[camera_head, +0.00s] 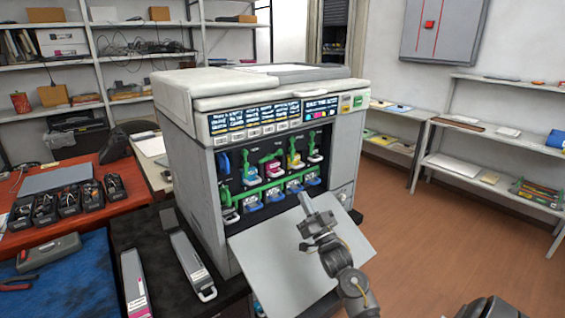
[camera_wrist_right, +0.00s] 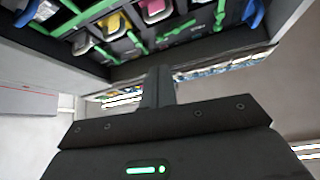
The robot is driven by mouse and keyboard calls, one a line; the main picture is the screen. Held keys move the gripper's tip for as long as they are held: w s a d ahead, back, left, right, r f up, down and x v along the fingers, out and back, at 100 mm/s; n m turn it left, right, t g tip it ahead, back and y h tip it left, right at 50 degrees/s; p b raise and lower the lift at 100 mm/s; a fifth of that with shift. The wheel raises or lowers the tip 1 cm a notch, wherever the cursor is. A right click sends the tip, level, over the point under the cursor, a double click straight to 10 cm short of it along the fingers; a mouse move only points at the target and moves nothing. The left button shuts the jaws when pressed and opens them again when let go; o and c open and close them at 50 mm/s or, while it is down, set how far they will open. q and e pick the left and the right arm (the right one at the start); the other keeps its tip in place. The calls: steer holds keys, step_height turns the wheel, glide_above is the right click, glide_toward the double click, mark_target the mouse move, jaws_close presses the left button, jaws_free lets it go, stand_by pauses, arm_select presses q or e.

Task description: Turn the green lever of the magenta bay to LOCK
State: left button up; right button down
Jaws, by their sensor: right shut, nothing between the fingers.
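The grey printer (camera_head: 190,110) stands with its front open and a row of toner bays showing. The magenta cartridge (camera_head: 273,168) sits in its bay, between a bay on its left and the yellow cartridge (camera_head: 295,161) on its right. A green lever (camera_head: 270,156) shows at the magenta bay; its exact setting is too small to read. My right gripper (camera_head: 306,202) is shut and empty, in front of the bays and above the lowered door, apart from the lever. In the right wrist view its fingers (camera_wrist_right: 158,85) point toward the bays, with the magenta cartridge (camera_wrist_right: 152,10) at the top. My left gripper is out of view.
The lowered door panel (camera_head: 285,262) slopes out below my right gripper. A green rail (camera_head: 268,190) runs across below the upper bays, with lower blue-marked parts beneath. Loose toner cartridges (camera_head: 192,264) lie on the dark table at left. The floor at right is clear.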

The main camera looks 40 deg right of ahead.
steer(key=p, duration=0.4)
glide_toward(271, 156)
steer(key=w+d+r, duration=0.4)
steer(key=w+d, duration=0.1)
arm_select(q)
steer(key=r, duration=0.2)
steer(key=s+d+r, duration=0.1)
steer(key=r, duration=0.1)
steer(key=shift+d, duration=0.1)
arm_select(e)
steer(key=shift+w+a+f, duration=0.15)
steer(key=shift+a+f, duration=0.05)
steer(key=shift+f, duration=0.05)
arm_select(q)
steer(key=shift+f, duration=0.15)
